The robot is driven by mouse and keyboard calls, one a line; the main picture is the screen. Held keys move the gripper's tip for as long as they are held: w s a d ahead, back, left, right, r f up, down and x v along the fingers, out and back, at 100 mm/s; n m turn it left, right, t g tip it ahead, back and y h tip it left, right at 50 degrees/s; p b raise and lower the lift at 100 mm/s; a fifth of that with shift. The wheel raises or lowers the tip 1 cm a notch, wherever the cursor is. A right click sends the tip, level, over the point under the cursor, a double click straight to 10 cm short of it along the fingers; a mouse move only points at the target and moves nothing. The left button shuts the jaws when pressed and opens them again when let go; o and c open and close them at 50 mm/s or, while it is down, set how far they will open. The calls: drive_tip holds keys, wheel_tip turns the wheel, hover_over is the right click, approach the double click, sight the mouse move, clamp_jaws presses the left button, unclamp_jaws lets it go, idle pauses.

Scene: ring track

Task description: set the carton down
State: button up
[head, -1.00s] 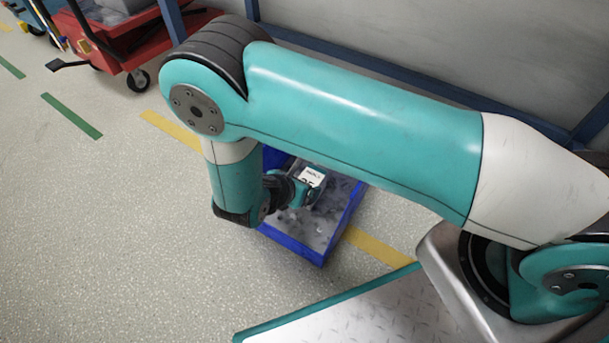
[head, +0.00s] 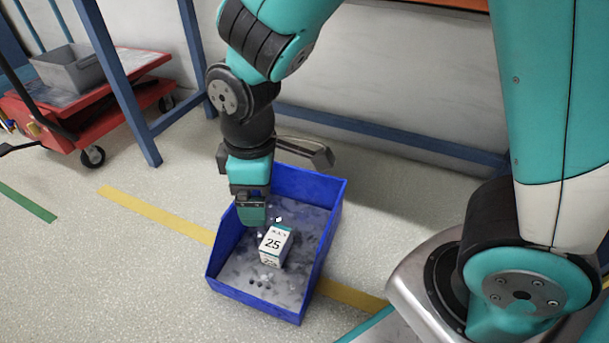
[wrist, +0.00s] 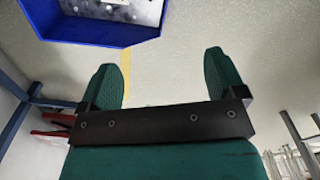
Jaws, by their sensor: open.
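The carton (head: 276,246) is a small white box with a teal top edge and the number 25 on its side. It stands inside the blue bin (head: 333,218), on the grey speckled bin floor. My gripper (head: 252,216) is over the left part of the bin in the head view, apart from the carton. In the wrist view my gripper (wrist: 165,85) shows two green fingers spread wide with nothing between them.
A blue frame (head: 122,90) stands behind the bin against the grey wall. A red cart (head: 110,95) with a grey tub (head: 75,68) is at the upper left. A yellow floor line (head: 155,214) runs up to the bin.

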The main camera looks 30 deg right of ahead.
drive_tip(key=s+d+r+m+y, duration=0.2)
drive_tip(key=s+r+m+y, duration=0.1)
drive_tip(key=s+r, duration=0.8)
drive_tip(key=shift+s+r+m+y, duration=0.15)
drive_tip(key=shift+s+m+y, duration=0.2)
drive_tip(key=shift+m, duration=0.55)
